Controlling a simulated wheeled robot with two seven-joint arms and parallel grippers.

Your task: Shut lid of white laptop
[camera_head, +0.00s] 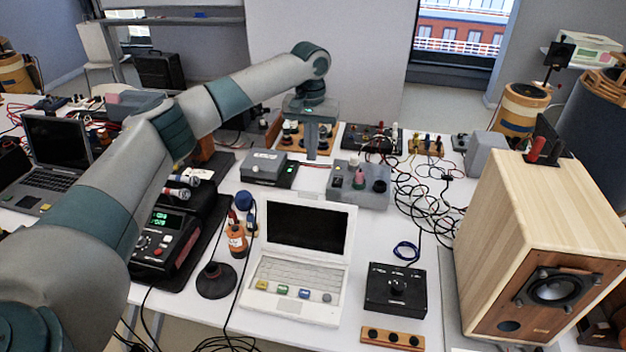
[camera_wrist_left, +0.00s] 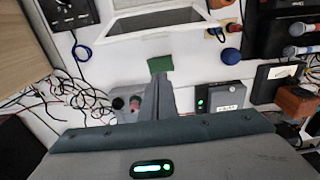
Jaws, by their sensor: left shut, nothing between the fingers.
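The white laptop (camera_head: 297,272) stands open on the white table, with its dark screen (camera_head: 307,226) raised and its keyboard facing the front edge. My left gripper (camera_head: 311,154) hangs pointing down behind the laptop's lid, apart from it. It is shut and empty. In the left wrist view the shut fingers with a green tip (camera_wrist_left: 160,65) show just short of the white edge of the laptop lid (camera_wrist_left: 150,37). My right gripper is not in either view.
Grey boxes (camera_head: 358,186) stand behind the lid. Cables lie at right.

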